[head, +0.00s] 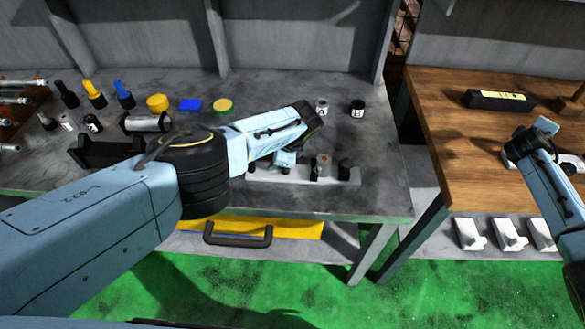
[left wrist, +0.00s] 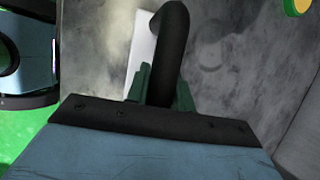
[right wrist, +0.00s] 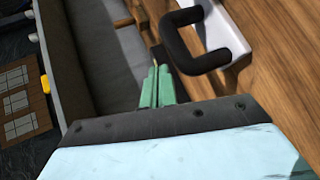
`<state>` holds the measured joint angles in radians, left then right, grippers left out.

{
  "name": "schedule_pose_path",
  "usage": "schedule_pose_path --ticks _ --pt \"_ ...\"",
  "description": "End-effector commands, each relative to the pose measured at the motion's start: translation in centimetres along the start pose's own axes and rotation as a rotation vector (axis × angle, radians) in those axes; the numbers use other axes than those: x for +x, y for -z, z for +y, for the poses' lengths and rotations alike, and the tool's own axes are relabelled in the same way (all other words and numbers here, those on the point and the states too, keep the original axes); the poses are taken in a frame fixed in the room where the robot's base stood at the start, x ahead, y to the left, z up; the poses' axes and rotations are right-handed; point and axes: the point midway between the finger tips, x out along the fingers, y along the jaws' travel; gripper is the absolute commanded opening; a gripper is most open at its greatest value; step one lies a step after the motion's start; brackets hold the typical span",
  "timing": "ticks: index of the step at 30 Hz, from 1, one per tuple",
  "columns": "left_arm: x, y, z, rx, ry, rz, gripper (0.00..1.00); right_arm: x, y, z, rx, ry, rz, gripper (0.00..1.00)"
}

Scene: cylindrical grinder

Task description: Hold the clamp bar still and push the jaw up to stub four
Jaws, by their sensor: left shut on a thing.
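A pale grey bar (head: 342,175) with upright black and metal pieces (head: 323,165) lies near the front edge of the grey table; it looks like the clamp bar. My left gripper (head: 285,160) is over its left part. In the left wrist view, its green fingers (left wrist: 163,88) are shut on a curved black handle (left wrist: 174,40) with a pale surface behind. My right gripper (head: 546,127) is apart, over the wooden bench. In the right wrist view, its fingers (right wrist: 156,88) are together, beside a black handle (right wrist: 190,60) on a white piece. I cannot make out the jaw or numbered stubs.
The wooden bench (head: 440,110) carries a dark level (head: 498,99). White pieces (head: 508,234) stand below it.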

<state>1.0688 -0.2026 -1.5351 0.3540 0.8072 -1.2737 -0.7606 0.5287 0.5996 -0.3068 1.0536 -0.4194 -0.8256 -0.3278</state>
Motion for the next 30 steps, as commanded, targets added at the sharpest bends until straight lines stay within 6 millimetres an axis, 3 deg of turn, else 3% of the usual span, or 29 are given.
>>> schedule_pose_path --ticks 1,3,8,12,14,21,27,30 --pt "0.0 0.1 0.0 0.002 0.001 0.002 0.00 -0.7 2.8 0.9 0.081 -0.009 0.041 0.00" --pt "0.0 0.1 0.0 0.002 0.001 0.002 0.00 -1.7 5.9 2.1 0.188 -0.020 0.090 0.00" --pt "0.0 0.1 0.0 0.002 0.002 0.002 0.00 -4.5 12.7 5.2 0.423 -0.034 0.206 0.00" --pt "0.0 0.1 0.0 0.002 0.002 0.002 0.00 -7.8 18.6 7.1 0.653 0.007 0.290 0.00" --pt "0.0 0.1 0.0 0.002 0.002 0.002 0.00 -9.5 20.7 5.6 0.778 0.090 0.268 0.00" --pt "0.0 0.1 0.0 0.001 0.002 0.002 0.00 -15.7 24.2 -4.1 1.077 0.456 -0.003 0.00" --pt "0.0 0.1 0.0 0.000 0.002 0.002 0.00 -22.6 26.3 -10.6 1.190 0.701 -0.257 0.00" --pt "0.0 0.1 0.0 0.000 0.002 0.002 0.00 -25.8 26.8 -12.8 1.209 0.786 -0.370 0.00"
